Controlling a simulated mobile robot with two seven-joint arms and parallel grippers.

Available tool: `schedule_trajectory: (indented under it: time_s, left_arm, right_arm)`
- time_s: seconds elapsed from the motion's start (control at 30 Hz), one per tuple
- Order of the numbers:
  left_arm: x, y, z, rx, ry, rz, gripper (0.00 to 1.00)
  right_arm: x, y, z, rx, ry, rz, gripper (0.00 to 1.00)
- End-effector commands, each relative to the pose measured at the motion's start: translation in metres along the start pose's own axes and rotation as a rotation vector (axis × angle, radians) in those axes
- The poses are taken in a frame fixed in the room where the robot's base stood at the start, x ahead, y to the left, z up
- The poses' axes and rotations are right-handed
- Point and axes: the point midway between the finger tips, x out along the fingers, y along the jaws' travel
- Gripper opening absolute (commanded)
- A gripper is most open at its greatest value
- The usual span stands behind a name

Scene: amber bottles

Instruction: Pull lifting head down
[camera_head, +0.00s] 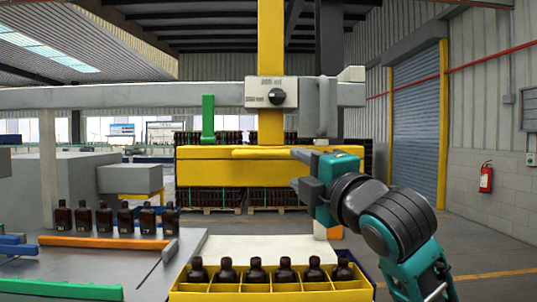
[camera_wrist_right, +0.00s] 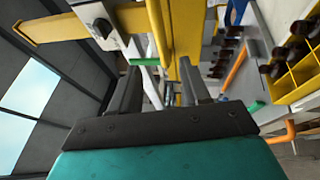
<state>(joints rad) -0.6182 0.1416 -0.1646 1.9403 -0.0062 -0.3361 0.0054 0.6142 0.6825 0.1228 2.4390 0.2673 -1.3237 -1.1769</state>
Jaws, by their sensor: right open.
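The lifting head (camera_head: 225,168) is a wide yellow box at the foot of a yellow vertical column (camera_head: 271,40), raised above the conveyor area. A thin yellow handle bar (camera_head: 262,152) runs along its upper front. My right gripper (camera_head: 293,169) is open, its fingers pointing left at the right end of the head and bar. In the right wrist view, yellow parts of the lifting head (camera_wrist_right: 158,28) show beyond and between the open fingers (camera_wrist_right: 161,65). I cannot tell whether the fingers touch the bar. My left gripper is not in view.
A yellow crate (camera_head: 270,296) with a row of amber bottles stands at the front. Several more bottles (camera_head: 104,218) stand in a row on the left table, behind an orange rail (camera_head: 100,242). A grey crossbeam with a knob plate (camera_head: 270,92) sits above the head.

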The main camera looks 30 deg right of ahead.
Motion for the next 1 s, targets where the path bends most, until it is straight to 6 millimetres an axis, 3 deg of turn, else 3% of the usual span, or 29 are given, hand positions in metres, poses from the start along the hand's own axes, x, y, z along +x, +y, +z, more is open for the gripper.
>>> schedule_trajectory:
  time_s: [0.6, 0.8, 1.0]
  left_arm:
    - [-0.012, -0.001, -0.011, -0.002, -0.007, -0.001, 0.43]
    - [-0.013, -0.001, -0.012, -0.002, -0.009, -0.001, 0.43]
    - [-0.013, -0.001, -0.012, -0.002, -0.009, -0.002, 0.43]
  right_arm:
    - [0.107, 0.0, -0.001, 0.006, 0.001, -0.003, 0.46]
    - [0.123, -0.001, -0.001, 0.005, 0.002, -0.002, 0.46]
    - [0.126, -0.002, -0.001, 0.004, 0.001, -0.003, 0.46]
